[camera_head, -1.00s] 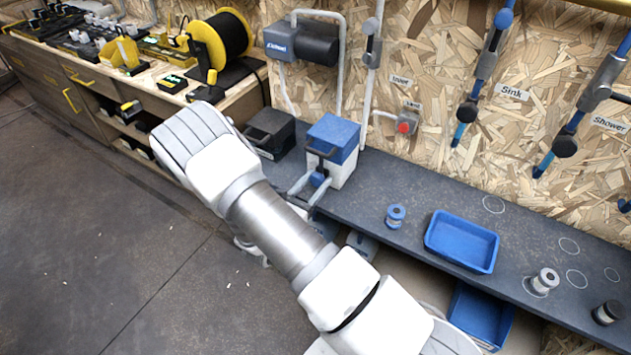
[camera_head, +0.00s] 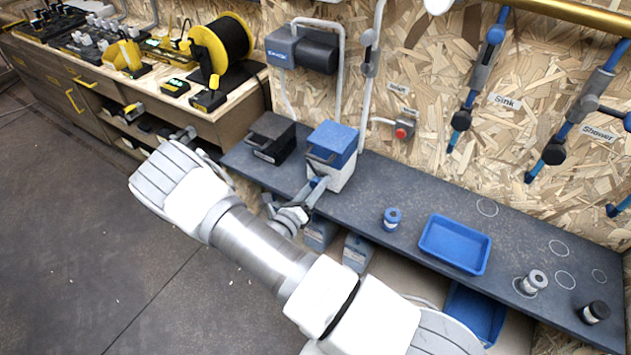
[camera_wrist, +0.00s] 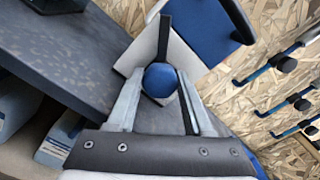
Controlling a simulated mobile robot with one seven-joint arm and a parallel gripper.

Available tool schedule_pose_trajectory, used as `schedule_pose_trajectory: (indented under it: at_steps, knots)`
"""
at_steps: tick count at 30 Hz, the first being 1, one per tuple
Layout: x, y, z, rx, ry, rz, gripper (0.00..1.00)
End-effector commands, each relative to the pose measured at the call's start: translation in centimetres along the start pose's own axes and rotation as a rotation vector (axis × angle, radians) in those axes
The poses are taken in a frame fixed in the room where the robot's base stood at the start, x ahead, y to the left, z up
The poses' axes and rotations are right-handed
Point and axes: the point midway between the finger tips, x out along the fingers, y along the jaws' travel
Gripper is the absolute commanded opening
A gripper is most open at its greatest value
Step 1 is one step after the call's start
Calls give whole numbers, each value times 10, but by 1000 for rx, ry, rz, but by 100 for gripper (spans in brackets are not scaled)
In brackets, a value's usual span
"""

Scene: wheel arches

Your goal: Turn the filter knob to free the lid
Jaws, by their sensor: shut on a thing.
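The filter is a white box (camera_head: 343,178) with a blue lid (camera_head: 333,140) on the dark shelf. The lid sits on the box and has a dark handle. The round blue filter knob (camera_wrist: 160,79) is on the front of the box, with a dark bar extending upward from it in the wrist view. My gripper (camera_wrist: 158,84) is shut on the knob, one finger on each side. In the head view, my gripper (camera_head: 312,190) reaches the box front from below left, and little of the knob shows.
A black box (camera_head: 270,138) stands just left of the filter. A blue tray (camera_head: 427,258) and a blue spool (camera_head: 392,217) are to the right on the shelf. Pipes rise along the wall behind. Grey-blue containers (camera_head: 357,252) stand below the shelf.

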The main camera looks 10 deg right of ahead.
Motion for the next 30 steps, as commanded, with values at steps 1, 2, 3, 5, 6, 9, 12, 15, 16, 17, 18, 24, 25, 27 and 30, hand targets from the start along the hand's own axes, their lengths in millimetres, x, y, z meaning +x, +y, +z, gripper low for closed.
schedule_pose_trajectory:
  at_steps: [1, 2, 3, 5, 6, 9, 12, 15, 16, 17, 18, 24, 25, 27, 30]
  knots:
    - [-1, -1, 1, -47, 0, 2, 0]
    - [-1, -1, 1, -75, 1, 2, 0]
    - [-1, -1, 1, -112, 1, 2, 0]
    - [-1, -1, 1, -170, 0, 2, 0]
    - [-1, -1, 1, -209, 0, 2, 0]
    - [-1, -1, 1, -303, 1, 2, 0]
    - [-1, -1, 0, -398, 1, 2, 0]
    - [-1, -1, 0, -491, 1, 2, 0]
    - [-1, -1, 0, -517, 1, 2, 0]
    - [-1, -1, 0, -543, 1, 2, 0]
    - [-1, -1, 0, -578, 1, 2, 0]
    - [-1, -1, 0, -726, 2, 2, 0]
    - [-1, -1, 0, -746, 2, 2, 0]
    - [-1, -1, 0, -784, 2, 2, 0]
    - [-1, -1, -1, -831, 2, 2, 0]
